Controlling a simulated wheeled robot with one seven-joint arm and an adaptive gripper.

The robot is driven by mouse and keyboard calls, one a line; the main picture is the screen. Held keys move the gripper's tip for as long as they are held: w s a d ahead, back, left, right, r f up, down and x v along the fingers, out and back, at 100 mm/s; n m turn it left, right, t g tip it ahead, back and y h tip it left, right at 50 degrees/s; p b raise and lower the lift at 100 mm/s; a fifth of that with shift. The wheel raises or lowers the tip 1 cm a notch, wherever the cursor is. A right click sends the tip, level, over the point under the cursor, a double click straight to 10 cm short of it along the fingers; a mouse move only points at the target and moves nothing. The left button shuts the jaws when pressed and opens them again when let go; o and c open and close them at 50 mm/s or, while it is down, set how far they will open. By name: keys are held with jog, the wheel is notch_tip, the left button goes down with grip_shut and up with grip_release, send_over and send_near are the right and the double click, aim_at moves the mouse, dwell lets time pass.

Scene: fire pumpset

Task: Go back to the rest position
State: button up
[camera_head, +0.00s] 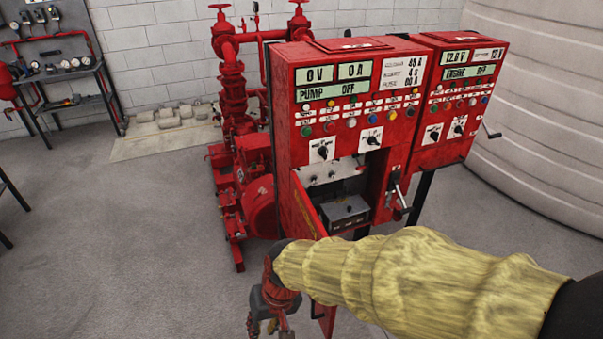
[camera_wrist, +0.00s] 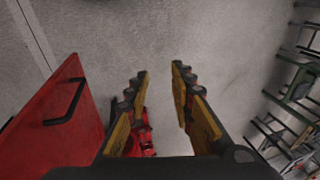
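My gripper (camera_head: 268,325) hangs low in front of the red pump control cabinet (camera_head: 300,95), at the end of my yellow-sleeved arm. In the wrist view my gripper (camera_wrist: 159,75) has its two fingers apart, with bare floor between the tips and nothing held. The cabinet's lower door (camera_head: 305,210) stands open, showing a grey box (camera_head: 345,212) inside. In the wrist view a red door panel (camera_wrist: 55,120) with a black handle (camera_wrist: 67,105) is left of the fingers, apart from them. My arm hides part of the cabinet's lower front in the head view.
A second red cabinet (camera_head: 462,95) stands at right, before a large pale curved tank (camera_head: 545,100). Red pump piping (camera_head: 232,90) stands behind at left. A tool bench (camera_head: 65,75) is at far left. Grey floor (camera_head: 120,240) at left is clear.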

jog(key=s+d+r+m+t+h, duration=0.1)
jog(key=d+r+t, duration=0.1)
jog(key=d+r, duration=0.3)
jog(key=s+d+r+m+t+h, duration=0.1)
jog(key=d+r, duration=0.5)
jog(key=d, duration=0.7)
jog(key=s+d+r+m+t+h, duration=0.1)
jog(key=s+d+r+t, duration=0.1)
jog(key=d+r, duration=0.4)
jog(key=d, duration=0.3)
jog(key=shift+s+d+r+m+t, duration=0.25)
jog(key=shift+s+d+m+t, duration=0.05)
jog(key=shift+d+m, duration=0.1)
jog(key=shift+o, duration=0.9)
jog(key=shift+w, duration=0.1)
